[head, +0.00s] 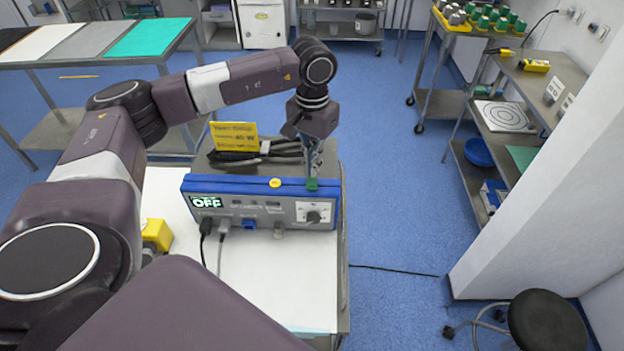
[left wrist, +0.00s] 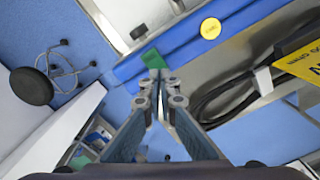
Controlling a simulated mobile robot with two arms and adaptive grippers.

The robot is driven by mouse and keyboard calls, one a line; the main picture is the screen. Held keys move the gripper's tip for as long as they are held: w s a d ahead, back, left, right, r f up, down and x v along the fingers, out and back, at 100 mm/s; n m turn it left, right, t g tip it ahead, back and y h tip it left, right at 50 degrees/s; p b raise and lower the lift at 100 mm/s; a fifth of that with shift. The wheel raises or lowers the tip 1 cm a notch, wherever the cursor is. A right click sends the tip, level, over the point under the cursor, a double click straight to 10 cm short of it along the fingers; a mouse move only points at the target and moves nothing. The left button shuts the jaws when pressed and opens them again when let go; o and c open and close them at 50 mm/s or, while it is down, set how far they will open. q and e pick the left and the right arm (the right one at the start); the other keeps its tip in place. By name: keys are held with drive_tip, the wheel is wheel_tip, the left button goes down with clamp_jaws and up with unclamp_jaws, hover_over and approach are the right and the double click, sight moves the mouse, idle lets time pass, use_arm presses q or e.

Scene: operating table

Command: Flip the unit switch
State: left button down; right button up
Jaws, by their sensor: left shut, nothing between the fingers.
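The unit (head: 262,209) is a blue and grey box on a white-topped cart, with a dial on the right of its front panel. Its display (head: 206,202) reads OFF in green. A small green piece (head: 312,184) sits at the unit's top front edge; I cannot tell for sure that it is the switch. A round yellow disc (head: 275,183) is left of it. My left gripper (head: 311,176) is shut and empty, pointing down at the green piece. In the left wrist view the fingertips (left wrist: 155,73) meet right at the green piece (left wrist: 153,58); contact is unclear. My right gripper is out of view.
A yellow sign (head: 234,136) and dark cables (head: 275,150) lie behind the unit. Leads plug into its front. The cart top (head: 285,280) in front is mostly clear. A black stool (head: 545,320) stands at the lower right beside a white wall.

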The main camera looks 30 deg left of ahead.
sight(312, 180)
use_arm(q)
drive_tip(key=shift+r+p, duration=1.1)
drive_tip(key=shift+r, duration=1.25)
